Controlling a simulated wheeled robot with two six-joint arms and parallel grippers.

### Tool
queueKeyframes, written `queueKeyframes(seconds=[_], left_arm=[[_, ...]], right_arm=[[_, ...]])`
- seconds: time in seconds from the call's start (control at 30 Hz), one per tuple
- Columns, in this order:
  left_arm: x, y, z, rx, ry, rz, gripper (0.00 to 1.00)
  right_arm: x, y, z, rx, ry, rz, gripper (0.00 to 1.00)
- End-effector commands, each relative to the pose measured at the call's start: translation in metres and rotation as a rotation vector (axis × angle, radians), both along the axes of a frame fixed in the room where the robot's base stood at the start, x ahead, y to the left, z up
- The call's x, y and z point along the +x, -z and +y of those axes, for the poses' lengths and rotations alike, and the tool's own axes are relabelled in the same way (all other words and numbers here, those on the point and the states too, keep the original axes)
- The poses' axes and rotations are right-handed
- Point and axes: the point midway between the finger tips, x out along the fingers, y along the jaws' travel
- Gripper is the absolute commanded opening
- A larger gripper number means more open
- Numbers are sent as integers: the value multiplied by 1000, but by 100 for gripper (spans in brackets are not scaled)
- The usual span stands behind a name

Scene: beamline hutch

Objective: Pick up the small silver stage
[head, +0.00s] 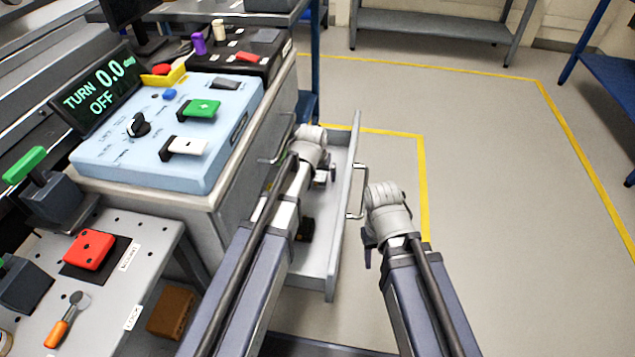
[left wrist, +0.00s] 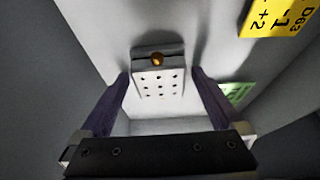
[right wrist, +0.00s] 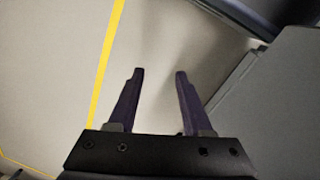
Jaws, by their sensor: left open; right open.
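The small silver stage (left wrist: 160,86) shows in the left wrist view as a pale block with rows of dark holes and a brass-coloured knob on its far end. It lies inside the open drawer (head: 319,262). My left gripper (left wrist: 160,74) is open, with one finger on each side of the stage; a narrow gap seems to show at each side, but contact is hard to judge. In the head view my left arm hides the stage. My right gripper (right wrist: 159,73) is open and empty, outside the drawer front, over the floor.
The drawer front has a handle (head: 360,192) close to my right gripper. A blue control box (head: 170,130) stands on the cabinet. A red block (head: 89,249) sits on the left bench. Floor at right is clear.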

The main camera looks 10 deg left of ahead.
Motion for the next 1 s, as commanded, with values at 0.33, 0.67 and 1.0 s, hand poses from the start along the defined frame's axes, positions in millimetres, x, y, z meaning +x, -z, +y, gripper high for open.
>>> queueKeyframes(seconds=[0.33, 0.67, 1.0], left_arm=[[0, -1, 0, 0, 0, 0, 72], [0, -1, 0, 0, 0, 0, 35], [0, -1, 0, 0, 0, 0, 0]], right_arm=[[0, -1, 0, 0, 0, 0, 50], [0, -1, 0, 0, 0, 0, 50], [0, -1, 0, 0, 0, 0, 50]])
